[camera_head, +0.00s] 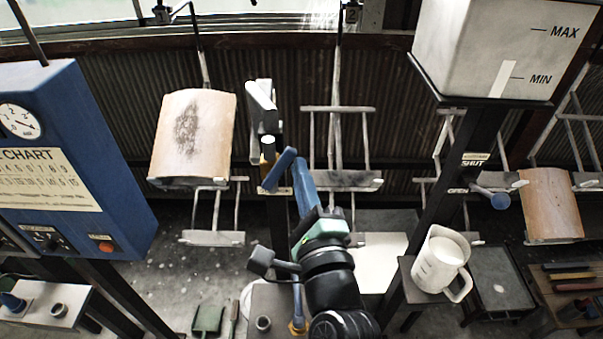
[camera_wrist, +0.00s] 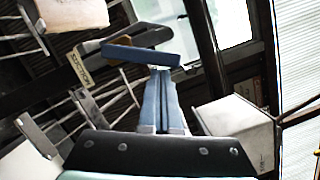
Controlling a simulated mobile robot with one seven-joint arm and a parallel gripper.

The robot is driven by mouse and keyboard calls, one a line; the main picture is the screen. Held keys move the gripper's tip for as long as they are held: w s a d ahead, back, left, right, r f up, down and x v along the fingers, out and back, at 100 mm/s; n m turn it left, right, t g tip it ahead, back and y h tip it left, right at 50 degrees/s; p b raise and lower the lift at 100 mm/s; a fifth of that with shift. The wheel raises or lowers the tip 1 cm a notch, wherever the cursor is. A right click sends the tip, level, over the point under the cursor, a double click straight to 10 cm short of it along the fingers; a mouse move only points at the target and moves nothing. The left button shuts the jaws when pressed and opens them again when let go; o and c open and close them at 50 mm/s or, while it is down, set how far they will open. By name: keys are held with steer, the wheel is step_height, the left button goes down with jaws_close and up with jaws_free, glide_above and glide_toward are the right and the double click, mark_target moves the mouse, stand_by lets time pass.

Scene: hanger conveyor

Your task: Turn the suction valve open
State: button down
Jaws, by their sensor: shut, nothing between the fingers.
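The suction valve's blue lever (camera_head: 280,170) slants across the front of a dark post at the centre of the head view. In the wrist view the lever (camera_wrist: 140,52) lies across just beyond my fingertips, and a label reading "SUCTION" (camera_wrist: 80,70) is beside it. My gripper (camera_head: 297,166) has its blue fingers together, with nothing between them. In the wrist view the fingertips (camera_wrist: 160,70) meet the near edge of the lever; I cannot tell whether they touch it. The valve body is partly hidden behind the lever.
A blue control cabinet (camera_head: 75,150) stands left. Curved tan pieces (camera_head: 192,140) hang on racks behind. A white tank (camera_head: 500,50) with an OPEN/SHUT post stands right, above a white jug (camera_head: 440,262) on a small shelf. Benches with tools are below.

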mark_target(283, 166)
steer(key=shift+a+r+n, duration=0.2)
steer(key=shift+r+n, duration=0.05)
steer(key=shift+n, duration=0.25)
steer(key=shift+a+r+n+g+p, duration=0.2)
steer(key=shift+a+r+n+p, duration=0.1)
steer(key=shift+n+p, duration=0.3)
steer(key=shift+a+r+n+g+p, duration=0.2)
steer(key=shift+r+n+p, duration=0.1)
steer(key=shift+n+p, duration=0.25)
steer(key=shift+a+r+n+g+p, duration=0.25)
steer(key=shift+a+n+p, duration=0.4)
steer(key=shift+n, duration=0.5)
steer(key=shift+f, duration=0.1)
